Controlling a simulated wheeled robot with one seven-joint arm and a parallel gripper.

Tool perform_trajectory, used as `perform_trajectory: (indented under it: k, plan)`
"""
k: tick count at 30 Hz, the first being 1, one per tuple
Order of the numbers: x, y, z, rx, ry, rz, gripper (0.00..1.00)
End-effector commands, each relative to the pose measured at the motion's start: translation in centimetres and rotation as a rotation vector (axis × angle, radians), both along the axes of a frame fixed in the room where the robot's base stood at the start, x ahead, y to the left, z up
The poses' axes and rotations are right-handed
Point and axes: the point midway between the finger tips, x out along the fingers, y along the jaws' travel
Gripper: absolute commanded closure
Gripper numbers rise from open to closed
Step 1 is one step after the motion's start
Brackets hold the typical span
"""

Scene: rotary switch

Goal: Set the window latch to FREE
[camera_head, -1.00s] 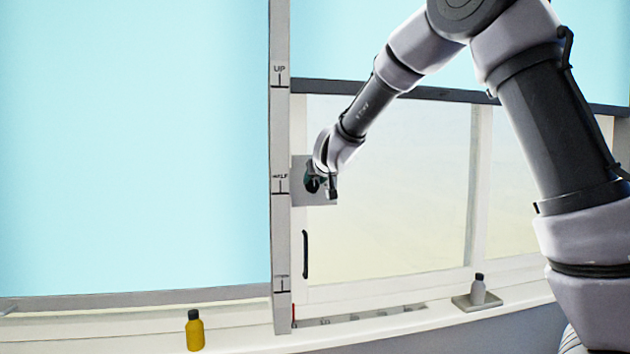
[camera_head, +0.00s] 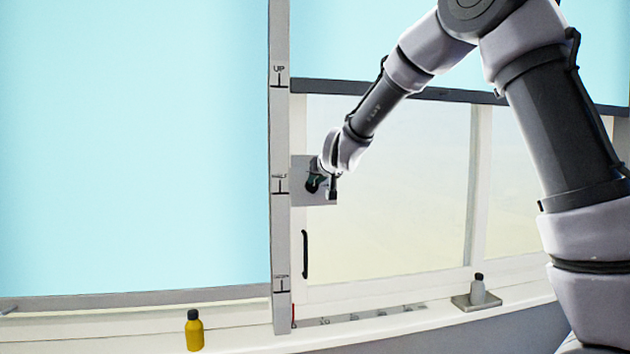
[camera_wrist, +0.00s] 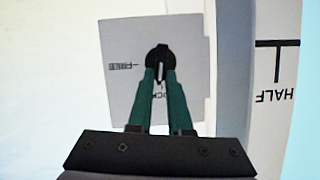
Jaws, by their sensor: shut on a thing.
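The window latch is a dark round knob (camera_wrist: 160,54) on a grey square plate (camera_wrist: 190,45) in the wrist view. The plate has FREE (camera_wrist: 125,66) printed at its left and a partly hidden label, seemingly LOCK, below the knob. A short white line on the knob runs up and down in the picture, its lower end towards that lower label. My gripper (camera_wrist: 160,72) has green fingers shut on the knob from below in that view. In the head view the plate (camera_head: 300,195) shows behind my gripper (camera_head: 318,183), which largely hides the knob.
A pale post (camera_head: 281,235) marked UP, HALF and one lower mark stands just left of the plate. A dark vertical handle (camera_head: 305,254) is below. A yellow bottle (camera_head: 194,332) and a grey bottle (camera_head: 478,290) stand along the sill.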

Motion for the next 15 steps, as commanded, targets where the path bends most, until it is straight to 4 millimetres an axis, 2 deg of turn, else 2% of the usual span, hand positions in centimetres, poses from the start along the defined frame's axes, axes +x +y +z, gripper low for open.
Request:
perform_trajectory:
  k: [15]
  plan:
    - [0.5,-1.4,-0.5,0.414,0.119,-0.005,1.0]
